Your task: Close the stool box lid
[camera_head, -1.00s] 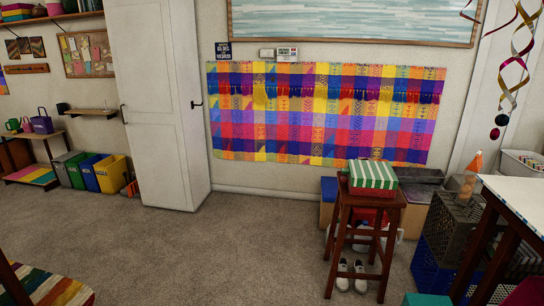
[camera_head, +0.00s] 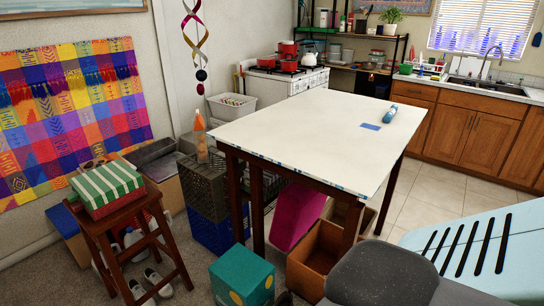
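The stool box (camera_head: 112,205), with a red side, sits on top of a dark wooden stool (camera_head: 128,216) at the lower left. Its lid (camera_head: 106,184) has green and white stripes and lies over the top of the box. I cannot tell from here whether the lid is fully shut. Something brownish shows just behind the box, too small to make out. Neither of my grippers is in view, and nothing of mine touches the box or stool.
A white-topped table (camera_head: 310,135) stands right of the stool. Dark crates (camera_head: 203,185), a blue crate (camera_head: 218,236) and a teal box (camera_head: 241,277) lie between them. White shoes (camera_head: 150,284) are under the stool. A light blue slotted surface (camera_head: 480,245) fills the lower right.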

